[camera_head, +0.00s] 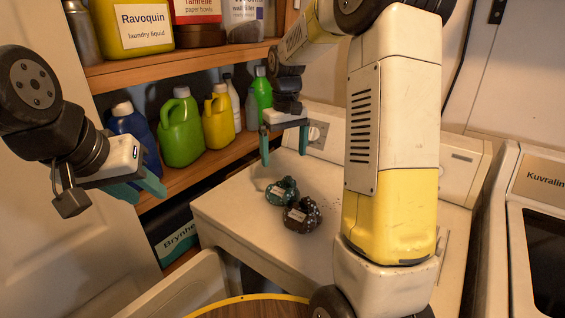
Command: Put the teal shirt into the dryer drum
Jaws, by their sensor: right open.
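A small crumpled teal bundle with a pale label (282,190), which looks like the teal shirt, lies on the white machine's top (235,215). A dark brown, speckled bundle with a label (302,216) lies right against it, nearer to me. My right gripper (284,150) hangs above and behind the teal bundle, its teal fingers spread apart and empty. My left gripper (138,191) is at the left in front of the shelves, far from both bundles; the gap between its fingers is unclear. I cannot make out a dryer drum; my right arm hides part of the machine.
Wooden shelves (185,60) at the back left hold several bottles, including a green jug (181,130) and a yellow jug (218,118). A second machine labelled Kuvralin (545,178) stands at the right. A pale panel (165,288) stands at the lower left.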

